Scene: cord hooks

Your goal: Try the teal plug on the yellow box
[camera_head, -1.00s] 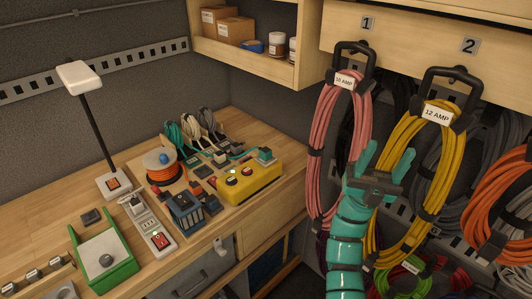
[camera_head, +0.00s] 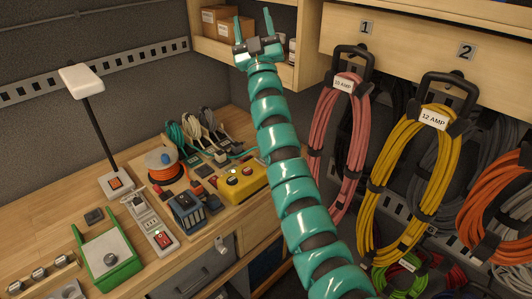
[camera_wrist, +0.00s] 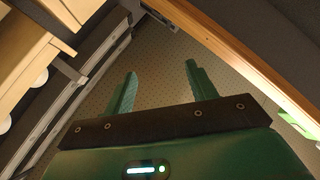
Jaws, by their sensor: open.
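The yellow box (camera_head: 238,184) sits on the workbench, with dark round parts on its top; my arm covers its right end. A coiled teal cord (camera_head: 173,134) hangs at the back of the bench, left of other cords. A teal stretch of cord also shows behind the yellow box, running toward my arm. I cannot make out the teal plug; the area at the box's right end is hidden. My gripper (camera_head: 254,20) is raised high above the bench, fingers pointing up in the picture, in front of the shelf. It is open and empty, also in the wrist view (camera_wrist: 160,73).
A pink cord coil (camera_head: 341,140) and a yellow cord coil (camera_head: 372,205) hang on hooks at the right. A lamp (camera_head: 82,80), an orange reel (camera_head: 165,170), a power strip (camera_head: 150,225) and a green-sided box (camera_head: 106,255) stand on the bench.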

